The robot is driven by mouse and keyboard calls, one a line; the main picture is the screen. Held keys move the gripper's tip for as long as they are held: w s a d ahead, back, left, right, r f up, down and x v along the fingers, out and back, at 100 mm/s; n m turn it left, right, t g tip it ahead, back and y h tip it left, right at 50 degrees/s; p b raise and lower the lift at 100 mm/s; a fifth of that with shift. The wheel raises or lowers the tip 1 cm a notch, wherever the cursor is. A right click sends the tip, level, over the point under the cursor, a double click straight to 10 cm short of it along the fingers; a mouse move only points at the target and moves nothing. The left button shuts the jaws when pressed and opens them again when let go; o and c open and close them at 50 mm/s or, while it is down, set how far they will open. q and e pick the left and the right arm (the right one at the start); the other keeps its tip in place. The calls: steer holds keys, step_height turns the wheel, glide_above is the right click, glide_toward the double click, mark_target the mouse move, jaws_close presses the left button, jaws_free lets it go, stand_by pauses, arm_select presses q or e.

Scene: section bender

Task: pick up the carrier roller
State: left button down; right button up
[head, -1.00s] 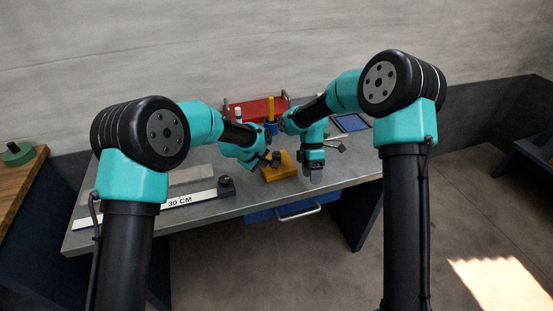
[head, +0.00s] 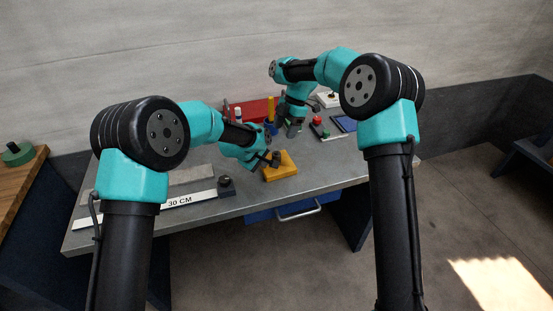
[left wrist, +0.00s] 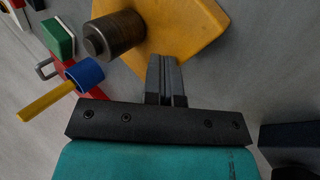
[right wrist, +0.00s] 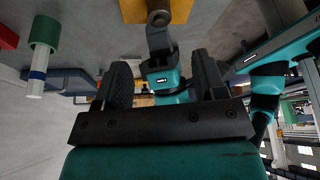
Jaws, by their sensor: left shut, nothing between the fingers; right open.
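A dark metal roller, seemingly the carrier roller (head: 277,158), stands on a yellow block (head: 286,171) near the table's front edge. In the left wrist view the roller (left wrist: 117,34) is a brown-grey cylinder with a narrower end, on the yellow plate (left wrist: 187,25). My left gripper (head: 266,160) is shut and empty beside it; in the left wrist view its fingertips (left wrist: 166,60) lie right of the roller, over the plate's edge. My right gripper (head: 292,131) is open and empty behind the block. In the right wrist view its fingers (right wrist: 163,75) are apart, with my left gripper and the roller (right wrist: 158,18) beyond.
A red tray (head: 255,107) stands at the back, with a yellow-and-blue post (head: 270,112) beside it. A ruler bar (head: 180,200) marked 30 CM lies at front left, with a dark stand (head: 226,187) at its end. A blue-rimmed plate (head: 344,123) lies at right.

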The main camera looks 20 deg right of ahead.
mark_target(276, 152)
steer(key=shift+x, duration=3.4)
steer(key=shift+x, duration=2.55)
steer(key=shift+d, duration=0.1)
steer(key=c, duration=1.1)
